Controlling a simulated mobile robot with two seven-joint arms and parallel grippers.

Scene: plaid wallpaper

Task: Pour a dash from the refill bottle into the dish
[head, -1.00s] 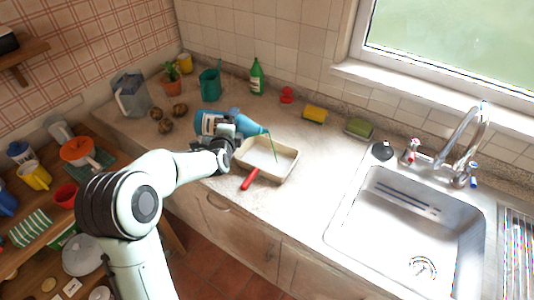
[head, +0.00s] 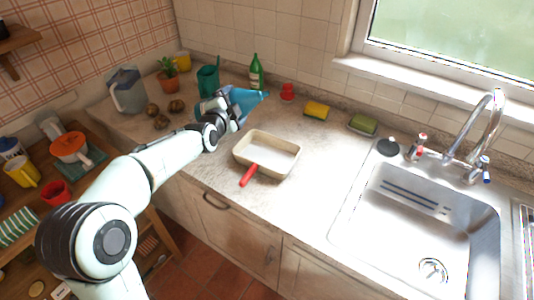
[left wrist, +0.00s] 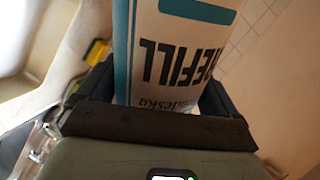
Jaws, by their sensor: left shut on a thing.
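The refill bottle (head: 243,98) is blue with a white label and is held tilted over the counter, its spout pointing right. In the left wrist view its label (left wrist: 180,62) shows the word REFILL upside down. My left gripper (head: 226,110) is shut around the bottle, behind and to the left of the dish. No stream shows between spout and dish. I cannot tell how much liquid is in the dish. My right gripper is not in view.
A green bottle (head: 256,72), a teal can (head: 208,80), a red item (head: 287,92) and a yellow sponge (head: 316,110) stand behind. A jug (head: 128,90) is at left, the sink (head: 425,215) at right. The counter between dish and sink is clear.

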